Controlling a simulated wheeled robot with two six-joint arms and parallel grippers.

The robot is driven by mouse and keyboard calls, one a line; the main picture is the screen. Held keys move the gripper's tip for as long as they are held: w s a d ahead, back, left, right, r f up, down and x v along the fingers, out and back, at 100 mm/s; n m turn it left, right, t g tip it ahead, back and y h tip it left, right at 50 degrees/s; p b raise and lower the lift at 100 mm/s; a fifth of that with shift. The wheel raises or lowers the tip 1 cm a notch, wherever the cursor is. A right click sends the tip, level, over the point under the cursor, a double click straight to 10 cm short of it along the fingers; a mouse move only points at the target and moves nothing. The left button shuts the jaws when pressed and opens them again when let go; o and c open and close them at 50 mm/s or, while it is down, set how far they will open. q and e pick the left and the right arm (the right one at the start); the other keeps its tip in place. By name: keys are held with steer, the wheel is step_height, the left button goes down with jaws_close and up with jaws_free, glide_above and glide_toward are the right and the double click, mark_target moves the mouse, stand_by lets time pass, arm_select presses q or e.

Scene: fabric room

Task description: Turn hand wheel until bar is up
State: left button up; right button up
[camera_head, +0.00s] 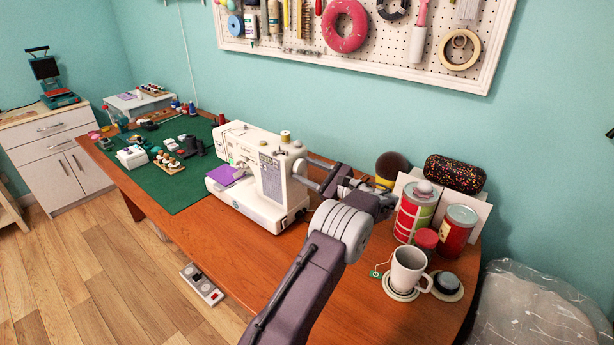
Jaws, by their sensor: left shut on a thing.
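The white sewing machine (268,182) stands on the wooden table, with a purple cloth (226,175) on its bed at the left. Its hand wheel (299,167) is on the right end, partly covered by my fingers. My left gripper (309,172) reaches in from the right side of the machine and is shut on the hand wheel. The needle bar is too small and shaded to tell its height. My right gripper is not in view.
A green mat (165,180) with sewing items covers the table's left part. Right of my arm stand tins (414,212), a white mug (408,268) and a dark speckled case (455,173). The table's front middle is clear. A pedal (201,285) lies on the floor.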

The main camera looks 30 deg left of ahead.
arm_select(q)
steer(key=shift+n+b, duration=0.35)
steer(key=shift+n, duration=0.25)
steer(key=o, duration=1.4)
steer(key=shift+c, duration=0.2)
steer(key=d, duration=0.9)
steer(key=shift+s+p, duration=0.3)
steer(key=shift+s, duration=0.1)
